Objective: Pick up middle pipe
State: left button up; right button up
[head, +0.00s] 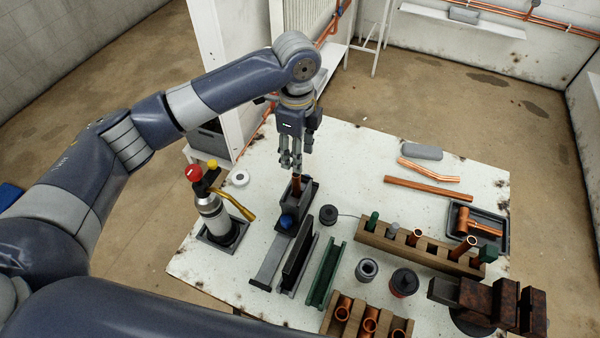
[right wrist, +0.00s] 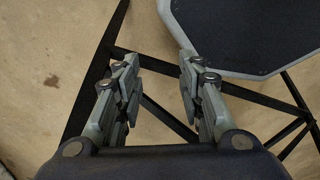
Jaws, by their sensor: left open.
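A wooden block at the front of the table (head: 327,327) holds three copper pipes side by side. The middle pipe (head: 370,324) lies between the left pipe (head: 343,309) and the right pipe (head: 398,333). My left gripper (head: 291,167) is open and points down, well behind and left of that block. It is just above a short copper pipe (head: 297,184) standing in a dark grey vise (head: 301,198); contact cannot be told. My right gripper (right wrist: 158,64) is open and empty in the right wrist view, over the floor and dark struts.
A torch with a red knob (head: 211,208) stands left of the vise. A longer wooden rack (head: 385,243) holds upright pipes. A green channel (head: 325,273) lies between vise and front block. Loose pipes (head: 428,188) lie at the back. A grey octagonal top (right wrist: 245,35) is near my right gripper.

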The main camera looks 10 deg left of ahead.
aim_at(296, 174)
pick_arm(q)
jog(key=f, duration=0.2)
jog(key=s+f+p, duration=0.1)
jog(key=f, duration=0.1)
jog(key=shift+s, duration=0.2)
jog(key=shift+f, duration=0.3)
notch_tip(296, 174, down, 5)
jog(key=shift+r+p, duration=0.1)
jog(key=shift+p, duration=1.15)
jog(key=shift+f, duration=0.2)
jog(key=shift+c, duration=0.2)
grip_shut()
pick_arm(e)
jog(key=s+r, duration=0.3)
jog(key=s, duration=0.1)
jog(key=shift+d+r, duration=0.25)
jog(key=shift+d, duration=0.05)
